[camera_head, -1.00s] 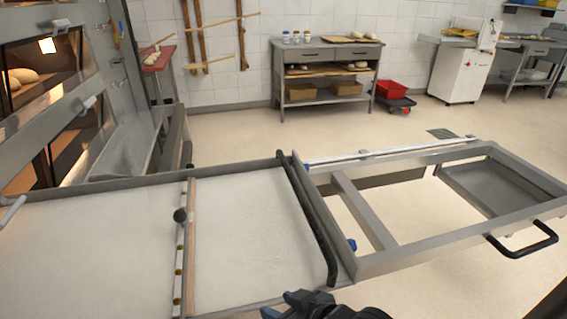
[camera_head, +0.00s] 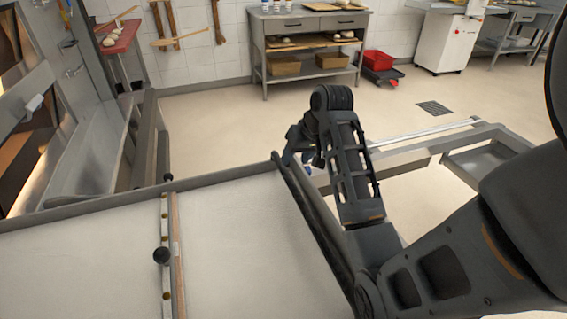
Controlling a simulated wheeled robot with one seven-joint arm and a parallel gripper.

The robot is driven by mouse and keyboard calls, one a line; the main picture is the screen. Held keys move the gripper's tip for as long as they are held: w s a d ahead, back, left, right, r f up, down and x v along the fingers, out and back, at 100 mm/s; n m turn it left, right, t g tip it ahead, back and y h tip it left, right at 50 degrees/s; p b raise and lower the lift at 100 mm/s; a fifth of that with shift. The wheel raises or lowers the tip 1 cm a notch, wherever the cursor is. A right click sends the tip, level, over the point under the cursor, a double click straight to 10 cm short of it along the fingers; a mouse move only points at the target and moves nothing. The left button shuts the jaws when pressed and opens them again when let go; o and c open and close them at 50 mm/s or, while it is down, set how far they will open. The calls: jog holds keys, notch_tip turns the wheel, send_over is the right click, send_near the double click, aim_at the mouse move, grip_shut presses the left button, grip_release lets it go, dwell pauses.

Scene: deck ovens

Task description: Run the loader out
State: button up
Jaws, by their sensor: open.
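The loader is a long grey frame with a pale cloth belt (camera_head: 245,240) on its left part. A wooden strip and a metal bar with dark knobs (camera_head: 162,256) cross the belt. A dark bar (camera_head: 312,215) runs along the belt's right end. The loader's open frame (camera_head: 480,139) extends to the right, partly hidden by my arm. My gripper (camera_head: 301,158) is beside the far end of the dark bar, its fingers small and partly hidden by my wrist. It is open; I cannot tell whether it touches the bar.
Deck ovens (camera_head: 30,120) with a grey ledge stand at the left. A grey worktable (camera_head: 312,45), a red crate (camera_head: 378,60) on a dolly and a white machine (camera_head: 447,42) stand at the back.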

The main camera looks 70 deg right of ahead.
aim_at(287, 172)
jog(key=shift+b+x, duration=0.3)
jog(key=shift+x, duration=3.55)
grip_shut()
